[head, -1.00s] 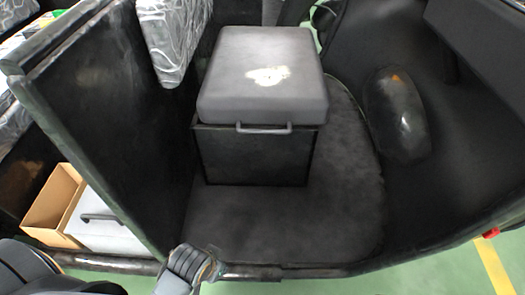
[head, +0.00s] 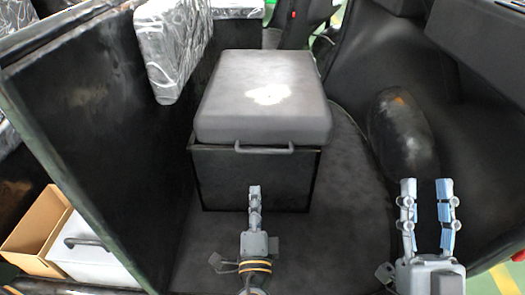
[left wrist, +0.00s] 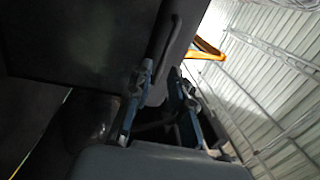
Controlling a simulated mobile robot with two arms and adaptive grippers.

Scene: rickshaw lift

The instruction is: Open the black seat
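The black seat (head: 262,95) is a dark grey cushion with a pale worn patch. It lies flat and closed on a black box (head: 240,180). A bar handle (head: 264,150) runs along its front edge, and it also shows in the left wrist view (left wrist: 166,48). My left gripper (head: 254,188) is in front of the box, below the handle, seen edge-on. In the left wrist view its two fingers (left wrist: 160,75) are apart with nothing between them, short of the handle. My right gripper (head: 427,182) is open and empty at the right, away from the seat.
A tall black panel (head: 110,120) stands left of the seat. A silvery cushion (head: 167,50) hangs at its top. A rounded black hump (head: 400,133) rises at the right. A cardboard box (head: 36,225) and a white case (head: 90,250) are at lower left.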

